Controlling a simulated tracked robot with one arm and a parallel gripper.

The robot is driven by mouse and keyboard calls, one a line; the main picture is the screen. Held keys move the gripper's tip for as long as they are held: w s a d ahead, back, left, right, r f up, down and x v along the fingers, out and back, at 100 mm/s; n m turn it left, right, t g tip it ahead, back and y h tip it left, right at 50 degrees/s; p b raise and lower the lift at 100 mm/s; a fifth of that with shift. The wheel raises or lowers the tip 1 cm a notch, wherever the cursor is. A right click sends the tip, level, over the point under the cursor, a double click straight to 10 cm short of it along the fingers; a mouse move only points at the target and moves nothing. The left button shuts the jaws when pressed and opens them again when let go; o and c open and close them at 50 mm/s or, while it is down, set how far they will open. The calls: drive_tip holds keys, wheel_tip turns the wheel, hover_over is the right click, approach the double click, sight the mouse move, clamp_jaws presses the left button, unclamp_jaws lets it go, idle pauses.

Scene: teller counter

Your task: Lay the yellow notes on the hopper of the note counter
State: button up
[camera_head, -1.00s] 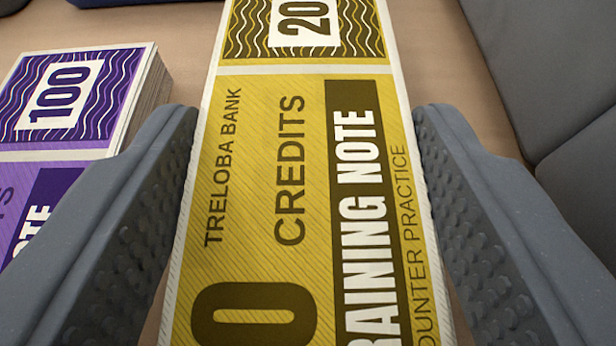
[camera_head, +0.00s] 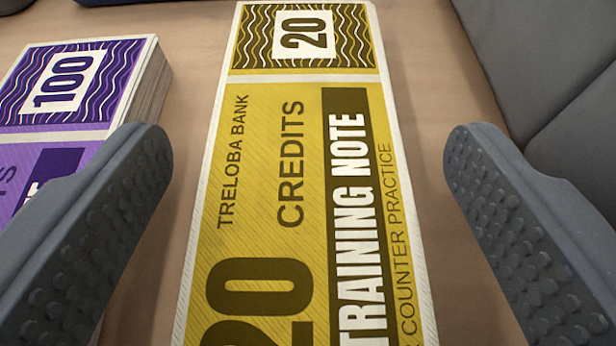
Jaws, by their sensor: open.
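The yellow notes (camera_head: 265,180), marked 20 and "Training Note", lie flat on a tan surface, running away from me up the middle of the view. Their near end is cut off by the bottom edge. My gripper (camera_head: 308,155) is open, with one studded grey finger on each side of the notes. There is a clear gap between each finger and the notes, and nothing is held. I cannot identify the note counter or its hopper in this view.
A stack of purple notes (camera_head: 68,90) marked 100 lies at the left, partly behind my left finger. A grey panelled object (camera_head: 545,60) stands at the upper right. A dark object (camera_head: 105,2) shows at the top left edge. Bare tan surface (camera_head: 425,75) lies between.

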drive_tip(key=v, duration=1.1)
drive_tip(key=shift+p, duration=0.4)
drive_tip(key=shift+w, duration=0.1)
